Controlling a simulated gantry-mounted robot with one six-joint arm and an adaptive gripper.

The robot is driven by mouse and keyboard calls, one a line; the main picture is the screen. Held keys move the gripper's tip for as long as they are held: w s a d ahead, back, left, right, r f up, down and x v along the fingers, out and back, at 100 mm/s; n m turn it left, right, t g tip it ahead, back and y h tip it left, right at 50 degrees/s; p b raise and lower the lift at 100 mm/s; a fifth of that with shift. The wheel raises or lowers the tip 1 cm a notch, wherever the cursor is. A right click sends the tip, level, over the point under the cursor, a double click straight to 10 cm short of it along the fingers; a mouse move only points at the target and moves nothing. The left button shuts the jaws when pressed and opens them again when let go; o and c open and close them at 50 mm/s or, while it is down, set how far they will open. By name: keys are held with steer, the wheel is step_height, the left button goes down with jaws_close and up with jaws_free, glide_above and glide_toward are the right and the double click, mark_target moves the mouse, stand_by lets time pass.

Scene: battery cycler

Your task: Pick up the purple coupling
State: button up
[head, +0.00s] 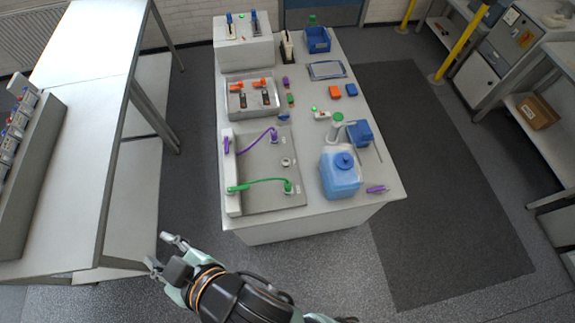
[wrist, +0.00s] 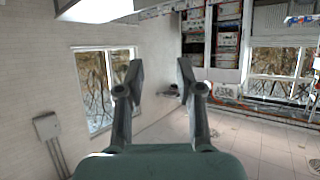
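Several purple things show in the head view, and I cannot tell for sure which is the coupling. A loose purple piece (head: 377,188) lies at the table's front right corner, beside the blue jug. A small purple block (head: 285,83) lies farther back, just behind a green one. A purple cable (head: 257,139) is on the grey panel at the left. My gripper (head: 158,250) is open and empty, in front of and left of the table, apart from all of these. In the wrist view, my gripper (wrist: 159,72) has its fingers spread, with only the room behind.
The blue jug (head: 341,176) stands near the front right edge, with a blue box (head: 360,134) behind it. A green cable (head: 262,182) is on the grey panel (head: 262,203). A white bench (head: 85,60) stands left, across a floor gap.

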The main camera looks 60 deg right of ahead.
stand_by(0.4)
steer(key=o, duration=0.5)
